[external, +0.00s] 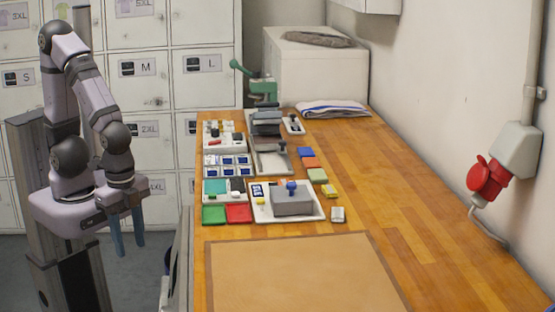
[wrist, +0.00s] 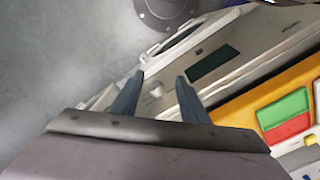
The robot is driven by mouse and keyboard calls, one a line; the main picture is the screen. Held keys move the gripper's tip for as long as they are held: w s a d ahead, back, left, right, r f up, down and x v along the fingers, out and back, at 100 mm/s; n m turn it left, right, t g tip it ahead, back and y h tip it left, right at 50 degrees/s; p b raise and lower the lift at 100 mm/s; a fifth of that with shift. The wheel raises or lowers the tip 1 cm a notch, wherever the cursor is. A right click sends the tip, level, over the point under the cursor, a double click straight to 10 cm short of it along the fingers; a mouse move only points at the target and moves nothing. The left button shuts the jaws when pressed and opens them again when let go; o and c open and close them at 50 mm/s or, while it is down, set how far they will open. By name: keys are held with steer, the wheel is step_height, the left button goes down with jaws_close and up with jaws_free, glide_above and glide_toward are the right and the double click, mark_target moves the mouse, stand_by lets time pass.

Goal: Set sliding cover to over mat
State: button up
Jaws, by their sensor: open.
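A grey block-shaped cover with a blue knob (external: 292,203) sits on a white base plate (external: 262,215) on the wooden table; I take it as the sliding cover. It is toward the right of the plate, with a small label and a yellow piece exposed at its left. Whether a mat lies under it cannot be seen. A large tan mat with a brown border (external: 300,272) lies flat at the near end of the table. My gripper (external: 127,246) is open and empty, pointing down left of the table, well apart from the cover. Its fingers also show in the wrist view (wrist: 156,88).
Green (external: 214,215) and red (external: 238,213) squares lie left of the plate. Behind are small trays (external: 227,165), a grey slide device (external: 270,150), a green clamp-like tool (external: 258,85) and a folded towel (external: 333,109). The table's right side is clear.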

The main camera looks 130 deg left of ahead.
steer(key=w+a+r+n+p, duration=0.2)
steer(key=w+a+r+n, duration=0.2)
steer(key=w+a, duration=0.3)
steer(key=n+y+p, duration=0.3)
steer(key=n+y, duration=0.2)
steer(key=n, duration=0.9)
glide_toward(291, 184)
steer(key=a, duration=0.1)
steer(key=shift+h, duration=0.3)
steer(key=shift+p+x, duration=1.45)
steer(key=shift+x, duration=2.4)
steer(key=shift+d, duration=0.15)
